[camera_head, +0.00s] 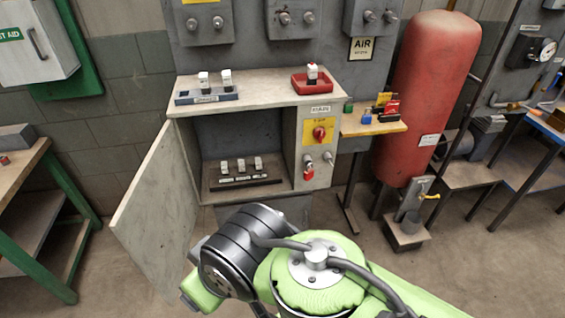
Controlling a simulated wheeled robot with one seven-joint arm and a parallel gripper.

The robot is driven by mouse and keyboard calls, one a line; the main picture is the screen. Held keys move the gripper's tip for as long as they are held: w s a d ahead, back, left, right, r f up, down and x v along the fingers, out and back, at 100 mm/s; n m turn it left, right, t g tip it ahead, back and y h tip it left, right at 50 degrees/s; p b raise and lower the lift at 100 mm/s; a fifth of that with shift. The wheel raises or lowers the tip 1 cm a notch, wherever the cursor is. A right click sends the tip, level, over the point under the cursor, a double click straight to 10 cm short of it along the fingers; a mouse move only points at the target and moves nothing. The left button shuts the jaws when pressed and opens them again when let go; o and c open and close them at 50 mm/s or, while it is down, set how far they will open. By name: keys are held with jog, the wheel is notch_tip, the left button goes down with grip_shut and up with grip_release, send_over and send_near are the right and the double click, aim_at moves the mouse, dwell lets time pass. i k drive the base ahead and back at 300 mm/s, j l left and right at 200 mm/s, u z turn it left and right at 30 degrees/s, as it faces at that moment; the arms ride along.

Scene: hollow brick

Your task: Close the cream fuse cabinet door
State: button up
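The cream fuse cabinet (307,152) stands in the middle, with its top at about bench height. Its door (158,215) is wide open, hinged at the left side of the opening and swung out toward the lower left. Inside, several white-topped fuses (241,165) stand in a row on a dark strip. My green and black arm reaches in from the bottom, in front of the cabinet and to the right of the door. My gripper is not visible, so I cannot tell whether anything touches the door.
A grey tray (207,97) and a red tray (312,83) sit on the cabinet top. A red switch (319,133) and red padlock (308,173) are on the right panel. A green-legged bench (25,180) stands left; a red tank (428,95) stands right.

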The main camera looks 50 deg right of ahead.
aim_at(154, 221)
jog(key=z, duration=1)
jog(key=i+j+z, duration=0.25)
jog(key=j, duration=0.25)
jog(key=j+z, duration=0.25)
jog(key=j, duration=0.25)
jog(key=i+j+z, duration=0.2)
jog(key=j, duration=0.4)
jog(key=j+z, duration=0.25)
jog(key=j, duration=0.3)
jog(key=i+j, duration=0.1)
jog(key=j, duration=0.8)
jog(key=i+j, duration=0.15)
jog(key=j, duration=0.3)
jog(key=i+j, duration=0.1)
jog(key=j, duration=0.35)
jog(key=u, duration=0.05)
